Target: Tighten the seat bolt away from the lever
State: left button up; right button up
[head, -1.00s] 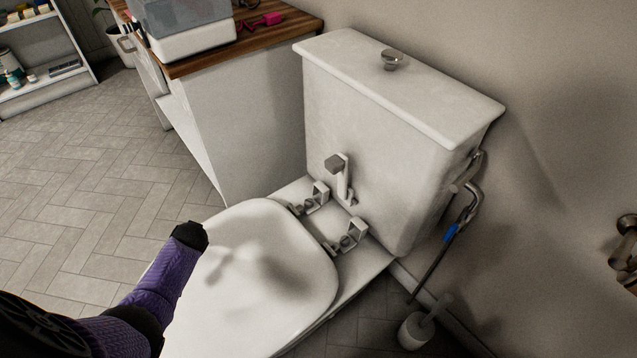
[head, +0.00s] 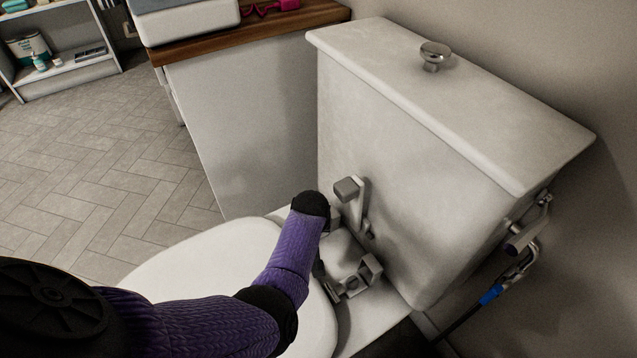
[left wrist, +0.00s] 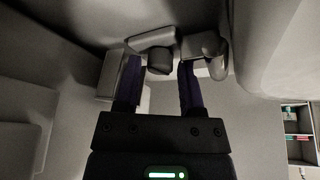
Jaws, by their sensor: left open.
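The white toilet seat lid (head: 205,262) is down. The right-hand seat hinge with its grey bolt fitting (head: 362,275) is uncovered in the head view. The other hinge, nearer the lever (head: 349,190) on the tank front, is mostly hidden behind my left forearm. In the left wrist view, my left gripper (left wrist: 160,68) is open, its two purple fingers either side of a dark grey knob-like part (left wrist: 160,62). I cannot tell whether they touch it. My right gripper is not in view.
The white tank (head: 420,150) with a round metal button (head: 434,55) rises close behind the hinges. A white cabinet with a wooden top (head: 250,45) stands at the left. A pipe with a blue band (head: 491,294) runs at the right. The tiled floor (head: 90,180) is clear.

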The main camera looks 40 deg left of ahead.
pick_arm(q)
jog(key=shift+w, duration=0.1)
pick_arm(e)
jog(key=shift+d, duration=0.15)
pick_arm(q)
grip_shut()
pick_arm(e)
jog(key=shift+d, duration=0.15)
pick_arm(q)
jog(key=shift+m+p, duration=0.3)
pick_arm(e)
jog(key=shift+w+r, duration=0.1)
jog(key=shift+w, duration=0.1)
